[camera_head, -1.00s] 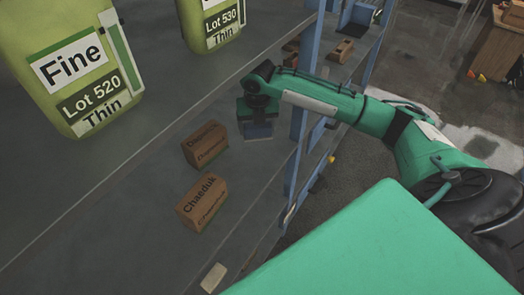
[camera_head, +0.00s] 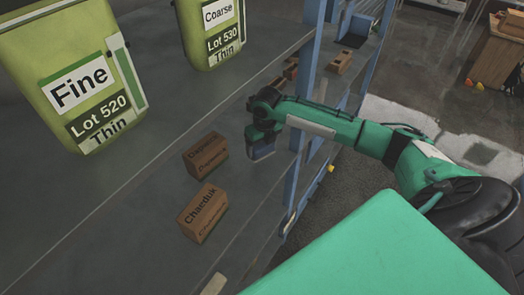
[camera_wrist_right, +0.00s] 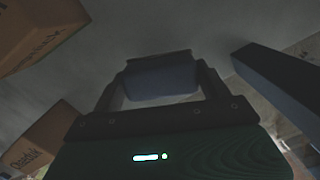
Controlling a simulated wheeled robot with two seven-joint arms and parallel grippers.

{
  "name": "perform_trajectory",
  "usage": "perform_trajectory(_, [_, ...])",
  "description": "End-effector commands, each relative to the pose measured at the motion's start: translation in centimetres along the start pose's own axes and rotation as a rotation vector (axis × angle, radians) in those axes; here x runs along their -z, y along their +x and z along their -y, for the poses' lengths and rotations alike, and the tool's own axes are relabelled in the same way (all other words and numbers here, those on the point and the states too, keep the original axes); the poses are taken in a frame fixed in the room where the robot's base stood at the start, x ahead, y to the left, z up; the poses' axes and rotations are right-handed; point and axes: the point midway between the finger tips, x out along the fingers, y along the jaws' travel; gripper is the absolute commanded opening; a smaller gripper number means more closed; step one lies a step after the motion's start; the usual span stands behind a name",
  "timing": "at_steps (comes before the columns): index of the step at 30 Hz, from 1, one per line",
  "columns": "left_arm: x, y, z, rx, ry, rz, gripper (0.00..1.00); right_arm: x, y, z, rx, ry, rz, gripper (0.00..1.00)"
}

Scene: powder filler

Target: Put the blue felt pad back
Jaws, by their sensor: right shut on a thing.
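My right gripper (camera_head: 263,138) is shut on the blue felt pad (camera_head: 262,151), a small dull blue-grey slab. The pad hangs tilted below the fingers at the right side of the grey shelf. In the right wrist view the pad (camera_wrist_right: 162,80) spans between the two fingers (camera_wrist_right: 160,92), with the grey shelf surface behind it. I cannot tell whether the pad touches the shelf. My left gripper is not in view.
Two brown cartons, one (camera_head: 206,156) behind the other (camera_head: 202,213), stand left of my gripper. Green tubs, Fine (camera_head: 80,85) and Coarse (camera_head: 212,35), stand farther left and back. A blue shelf post (camera_head: 307,130) is close to the right. A pale block (camera_head: 214,284) lies at the front.

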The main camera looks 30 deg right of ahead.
Motion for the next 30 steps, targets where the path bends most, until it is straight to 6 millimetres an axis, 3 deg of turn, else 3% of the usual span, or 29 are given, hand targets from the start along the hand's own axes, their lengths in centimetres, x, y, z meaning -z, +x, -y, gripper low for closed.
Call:
perform_trajectory(8, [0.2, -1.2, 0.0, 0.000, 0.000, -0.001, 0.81, 0.5, 3.3, -0.1, -0.001, 0.000, -0.003, 0.56])
perform_trajectory(18, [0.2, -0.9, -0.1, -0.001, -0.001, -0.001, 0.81, 0.5, 3.8, 0.0, 0.000, 0.000, -0.001, 0.56])
perform_trajectory(19, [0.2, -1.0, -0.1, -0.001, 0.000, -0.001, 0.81, 0.5, 3.7, 0.0, 0.000, 0.000, -0.001, 0.83])
perform_trajectory(21, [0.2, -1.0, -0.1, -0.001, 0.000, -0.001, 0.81, 0.5, 3.7, 0.0, 0.000, 0.000, -0.001, 0.96])
perform_trajectory(30, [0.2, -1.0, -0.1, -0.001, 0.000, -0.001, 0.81, 0.5, 3.6, 0.0, 0.000, 0.000, -0.001, 0.99])
